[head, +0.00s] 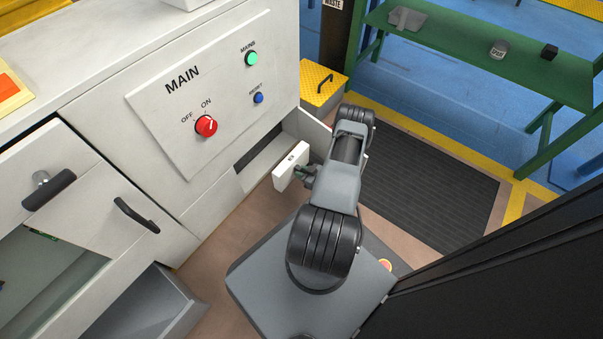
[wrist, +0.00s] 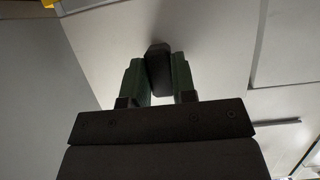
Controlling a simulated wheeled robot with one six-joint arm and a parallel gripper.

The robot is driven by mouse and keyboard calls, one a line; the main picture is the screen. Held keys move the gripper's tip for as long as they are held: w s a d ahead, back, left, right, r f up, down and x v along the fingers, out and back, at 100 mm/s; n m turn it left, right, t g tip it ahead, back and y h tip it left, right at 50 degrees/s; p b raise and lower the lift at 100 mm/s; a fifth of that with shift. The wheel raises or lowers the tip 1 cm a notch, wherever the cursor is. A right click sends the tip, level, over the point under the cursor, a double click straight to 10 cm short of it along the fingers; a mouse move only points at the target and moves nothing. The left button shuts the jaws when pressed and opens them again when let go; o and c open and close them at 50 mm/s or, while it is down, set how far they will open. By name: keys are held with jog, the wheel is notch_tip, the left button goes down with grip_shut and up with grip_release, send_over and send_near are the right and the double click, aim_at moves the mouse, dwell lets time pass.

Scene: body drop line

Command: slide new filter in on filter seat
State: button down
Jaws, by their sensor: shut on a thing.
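The new filter (head: 289,168) is a white block with a small dark label on top. It is held in front of the white cabinet, outside the dark slot (head: 259,147) low in the cabinet front, which I take for the filter seat. My gripper (head: 303,173) is at the filter's right side, shut on it. In the wrist view my green fingers (wrist: 159,78) close on a dark grip (wrist: 157,55) that stands against a pale surface. The inside of the slot is mostly hidden. I cannot tell whether the filter touches the slot's edge.
An open white flap (head: 307,128) stands beside the slot, close behind my arm. The MAIN panel (head: 165,115) with a red knob (head: 206,126) is above left. An open drawer (head: 150,308) juts out at lower left. A yellow step (head: 320,88) and a dark mat (head: 430,190) lie beyond.

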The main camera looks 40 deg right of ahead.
jog(key=shift+w+a+f+b, duration=0.15)
jog(key=shift+w+b, duration=0.25)
jog(key=shift+w, duration=0.75)
jog(key=shift+w+a+f+b, duration=0.1)
jog(key=shift+w+a+b, duration=0.25)
jog(key=shift+w, duration=0.85)
jog(key=shift+w+a+f+b, duration=0.15)
jog(key=shift+w+b, duration=0.3)
jog(key=shift+w, duration=0.7)
jog(key=w+a, duration=0.1)
jog(key=w, duration=0.8)
jog(key=shift+w+a+f, duration=0.2)
jog(key=shift+a, duration=0.15)
jog(key=shift+w, duration=0.1)
jog(key=shift+f, duration=0.4)
jog(key=c, duration=0.8)
grip_release()
jog(key=shift+c, duration=0.2)
jog(key=shift+s+d+p, duration=0.15)
jog(key=shift+s+p, duration=0.15)
jog(key=shift+s, duration=0.7)
jog(key=shift+s+d+p, duration=0.2)
jog(key=shift+s+p, duration=0.05)
jog(key=shift+s, duration=0.7)
jog(key=shift+s+d+p, duration=0.15)
jog(key=shift+s+p, duration=0.15)
jog(key=shift+s, duration=0.7)
